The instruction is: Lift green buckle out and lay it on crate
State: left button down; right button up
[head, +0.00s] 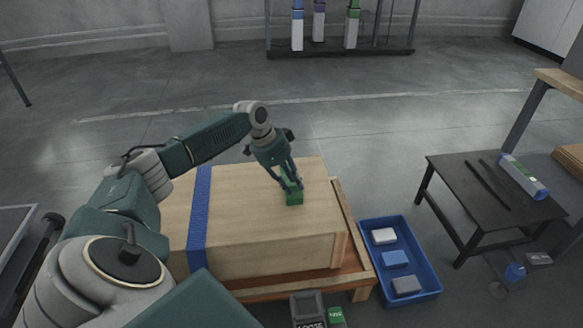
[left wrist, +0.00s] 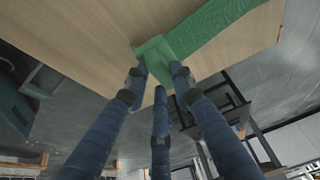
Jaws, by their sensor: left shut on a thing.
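The green buckle (head: 294,198) is at the top of the wooden crate (head: 250,190), right of its middle. My left gripper (head: 288,184) points down at it and is shut on it. In the left wrist view the buckle (left wrist: 154,46) shows between the fingertips, with a wider green band (left wrist: 215,25) running from it to the upper right over the wood. The fingers hide part of the buckle, and I cannot tell whether it touches the crate top. My right gripper is not in view.
A blue strap (head: 200,215) crosses the crate's left part. A blue bin (head: 429,282) with several blocks stands on the floor to the right. A low dark table (head: 455,195) with rods is beyond it. The crate top around the buckle is otherwise clear.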

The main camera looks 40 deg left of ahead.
pick_arm(q)
jog(key=shift+f, duration=0.6)
jog(key=shift+f, duration=0.1)
jog(key=c, duration=1.4)
grip_release()
jog(key=v, duration=1.2)
